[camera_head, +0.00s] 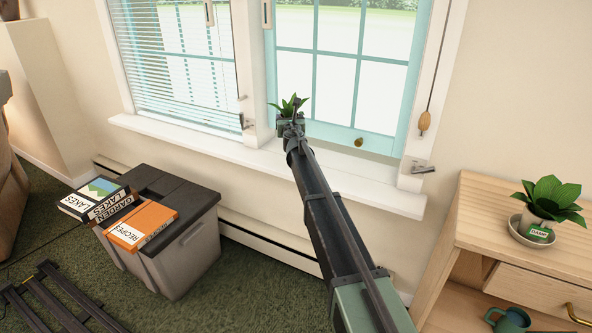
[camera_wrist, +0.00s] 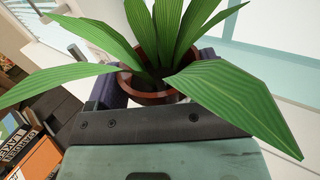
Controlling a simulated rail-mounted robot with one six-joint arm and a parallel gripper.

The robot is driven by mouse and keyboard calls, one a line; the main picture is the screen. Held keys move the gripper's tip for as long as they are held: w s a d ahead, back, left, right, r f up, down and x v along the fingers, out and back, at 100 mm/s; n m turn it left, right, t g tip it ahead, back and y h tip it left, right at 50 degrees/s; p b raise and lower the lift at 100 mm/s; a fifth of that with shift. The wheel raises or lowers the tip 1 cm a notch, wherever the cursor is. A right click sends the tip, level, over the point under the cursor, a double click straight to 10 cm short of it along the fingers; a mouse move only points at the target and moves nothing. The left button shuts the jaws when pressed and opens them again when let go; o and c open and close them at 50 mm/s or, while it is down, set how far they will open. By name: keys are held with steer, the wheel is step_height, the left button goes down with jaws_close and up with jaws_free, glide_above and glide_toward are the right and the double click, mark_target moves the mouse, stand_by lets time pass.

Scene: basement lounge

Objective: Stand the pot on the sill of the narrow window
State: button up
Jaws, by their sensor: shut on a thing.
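A brown-red pot (camera_wrist: 146,97) with long green striped leaves sits between the dark fingers of my gripper (camera_wrist: 152,84) in the wrist view. My gripper is shut on it and the pot looks upright. In the head view my gripper (camera_head: 291,124) is in front of the windows near the middle post; green leaves (camera_head: 289,106) show above it, and the pot is mostly hidden. A long white sill (camera_head: 200,143) runs below a window with a blind (camera_head: 175,60) on the left and a window with teal bars (camera_head: 340,70) on the right. I cannot tell the gap between pot and sill.
A grey bin (camera_head: 186,250) with a dark lid carries books (camera_head: 141,227) below the sill. A wooden cabinet (camera_head: 490,210) at right holds another potted plant (camera_head: 548,200) on a saucer and a teal mug (camera_head: 508,321). The sill has bare stretches on both sides of my gripper.

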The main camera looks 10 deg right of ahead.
step_height(320, 180, down, 15)
steer(key=b, duration=1.2)
steer(key=shift+r, duration=0.3)
steer(key=shift+f, duration=0.25)
steer(key=o, duration=1)
steer(key=shift+r, duration=0.1)
